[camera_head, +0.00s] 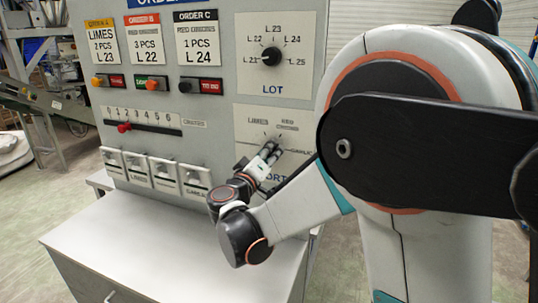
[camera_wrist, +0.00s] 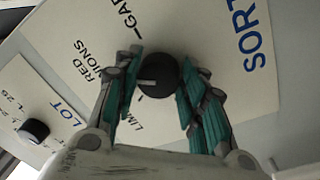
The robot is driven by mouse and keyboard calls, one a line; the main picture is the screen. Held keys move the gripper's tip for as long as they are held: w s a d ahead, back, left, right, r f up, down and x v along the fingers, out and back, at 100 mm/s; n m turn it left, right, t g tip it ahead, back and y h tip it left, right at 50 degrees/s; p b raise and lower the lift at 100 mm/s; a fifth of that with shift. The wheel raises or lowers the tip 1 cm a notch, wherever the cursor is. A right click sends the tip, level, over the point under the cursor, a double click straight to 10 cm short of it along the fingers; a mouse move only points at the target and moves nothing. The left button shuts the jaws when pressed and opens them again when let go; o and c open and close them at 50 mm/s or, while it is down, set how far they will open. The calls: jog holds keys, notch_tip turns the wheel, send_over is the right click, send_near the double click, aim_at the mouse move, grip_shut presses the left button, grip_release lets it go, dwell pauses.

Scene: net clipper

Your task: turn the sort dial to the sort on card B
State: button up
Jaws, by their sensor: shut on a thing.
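The sort dial (camera_wrist: 157,76) is a round black knob with a pale pointer line, on a pale plate lettered SORT. My gripper (camera_wrist: 158,84) is shut on it, one teal-padded finger on each side. The pointer faces left in the wrist view, between the LIMES and RED ONIONS labels and closer to RED ONIONS (camera_wrist: 92,62); its exact mark is unclear. GARLIC is at the top. In the head view my gripper (camera_head: 269,152) covers the dial. Card B (camera_head: 146,40), with a red header, appears to read red onions, 3 PCS, L 22.
The lot dial (camera_head: 271,56) is above the sort plate, its pointer leftward. Cards A (camera_head: 102,42) and C (camera_head: 198,38) flank card B. Below are buttons, a slider with a red knob (camera_head: 124,127) and several white switches (camera_head: 138,168). A bare grey counter (camera_head: 150,245) stands in front.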

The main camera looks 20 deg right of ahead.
jog(key=shift+f, duration=0.1)
jog(key=o, duration=1.1)
jog(key=v, duration=1.2)
